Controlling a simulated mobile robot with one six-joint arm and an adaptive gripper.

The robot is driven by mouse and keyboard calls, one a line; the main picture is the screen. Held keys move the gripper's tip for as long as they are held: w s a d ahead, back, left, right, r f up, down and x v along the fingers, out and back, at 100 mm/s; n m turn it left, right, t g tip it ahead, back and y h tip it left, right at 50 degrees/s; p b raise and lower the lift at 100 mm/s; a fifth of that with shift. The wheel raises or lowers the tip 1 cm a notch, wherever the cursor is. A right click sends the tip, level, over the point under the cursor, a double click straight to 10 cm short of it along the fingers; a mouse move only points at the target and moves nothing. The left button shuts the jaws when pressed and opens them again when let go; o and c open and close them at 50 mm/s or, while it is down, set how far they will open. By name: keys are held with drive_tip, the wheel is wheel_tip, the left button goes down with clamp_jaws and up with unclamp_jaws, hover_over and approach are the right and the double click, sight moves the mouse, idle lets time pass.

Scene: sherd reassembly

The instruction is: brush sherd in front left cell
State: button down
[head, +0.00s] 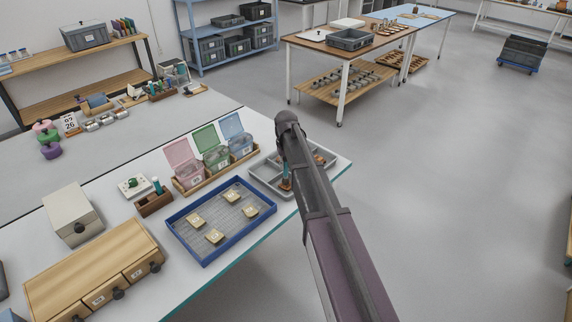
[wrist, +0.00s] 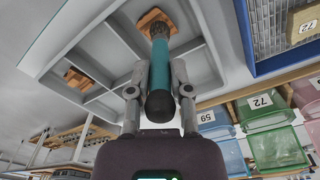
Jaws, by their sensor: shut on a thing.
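My gripper (wrist: 157,88) is shut on the teal handle of a brush (wrist: 160,62), held between its two fingers. The brush also shows in the head view (head: 286,183), upright over the near left part of the grey divided tray (head: 263,184). In the wrist view the dark bristle end is at an orange-brown sherd (wrist: 149,18) in one cell of the tray (wrist: 118,47); whether it touches is hard to tell. A second sherd (wrist: 78,78) lies in another cell. In the head view my arm hides much of the tray and the gripper.
A blue tray (head: 183,238) with several tan tagged pieces is left of the grey tray. Pink (head: 184,163), green (head: 211,147) and blue (head: 236,135) open-lidded boxes stand in a wooden holder behind. A wooden drawer unit (head: 92,270) and a white box (head: 73,215) are further left.

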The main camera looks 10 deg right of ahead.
drive_tip(key=shift+w+d, duration=0.55)
drive_tip(key=shift+d, duration=0.15)
drive_tip(key=shift+s+a, duration=0.1)
drive_tip(key=shift+a, duration=0.05)
drive_tip(key=shift+s+a, duration=0.5)
drive_tip(key=shift+a, duration=0.1)
drive_tip(key=shift+w+d, duration=0.6)
drive_tip(key=shift+d, duration=0.1)
drive_tip(key=shift+r, duration=0.1)
wheel_tip(320, 180, up, 6)
drive_tip(key=p, duration=0.6)
drive_tip(key=shift+s, duration=0.1)
idle(0.5)
